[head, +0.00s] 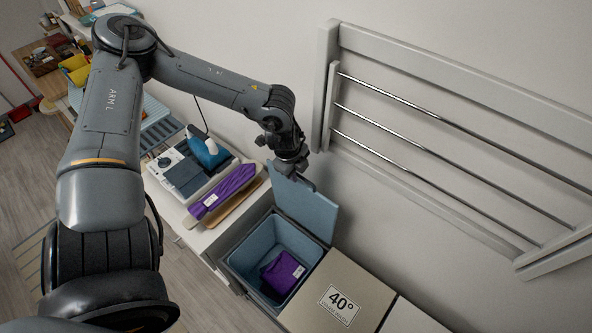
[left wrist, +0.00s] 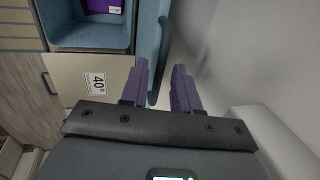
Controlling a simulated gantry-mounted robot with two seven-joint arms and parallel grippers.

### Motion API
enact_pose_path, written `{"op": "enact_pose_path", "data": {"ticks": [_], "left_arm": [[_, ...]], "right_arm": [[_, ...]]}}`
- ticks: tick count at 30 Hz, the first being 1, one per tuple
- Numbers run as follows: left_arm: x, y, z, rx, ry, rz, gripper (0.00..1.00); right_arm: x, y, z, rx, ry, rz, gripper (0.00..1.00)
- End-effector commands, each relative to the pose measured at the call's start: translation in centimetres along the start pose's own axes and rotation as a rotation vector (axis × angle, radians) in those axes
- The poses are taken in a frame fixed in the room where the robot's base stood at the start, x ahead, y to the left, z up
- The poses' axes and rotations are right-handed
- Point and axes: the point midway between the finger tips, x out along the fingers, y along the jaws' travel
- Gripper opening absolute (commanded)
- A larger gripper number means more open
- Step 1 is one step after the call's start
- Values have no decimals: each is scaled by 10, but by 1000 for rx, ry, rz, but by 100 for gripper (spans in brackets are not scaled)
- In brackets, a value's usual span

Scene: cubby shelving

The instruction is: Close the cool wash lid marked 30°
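A bin with a blue inside (head: 251,249) stands open, with its blue lid (head: 308,210) tilted up at the wall side. No 30° mark is visible on this lid. A purple folded cloth with a white label (head: 282,273) lies in the bin. My left gripper (head: 293,172) is at the top edge of the raised lid. In the left wrist view, the fingers of my left gripper (left wrist: 160,66) are apart, with the lid's edge (left wrist: 153,96) between them and a gap beside the right finger. My right gripper is in neither view.
The closed lid marked 40° (head: 328,297) adjoins the open bin. On the other side, a counter holds a purple roll (head: 226,193) and a blue iron-like object (head: 209,153). A wall rack with metal rods (head: 440,180) hangs to the right.

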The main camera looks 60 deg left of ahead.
Motion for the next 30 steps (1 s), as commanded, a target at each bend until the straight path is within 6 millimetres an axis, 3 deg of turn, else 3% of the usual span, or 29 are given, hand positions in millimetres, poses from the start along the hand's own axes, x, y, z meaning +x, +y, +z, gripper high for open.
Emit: {"op": "enact_pose_path", "data": {"ticks": [1, 6, 30], "left_arm": [[0, 0, 0, 0, 0, 0, 22], [0, 0, 0, 0, 0, 0, 0], [0, 0, 0, 0, 0, 0, 0]], "right_arm": [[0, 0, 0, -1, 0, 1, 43], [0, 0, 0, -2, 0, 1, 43], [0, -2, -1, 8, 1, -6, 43]]}}
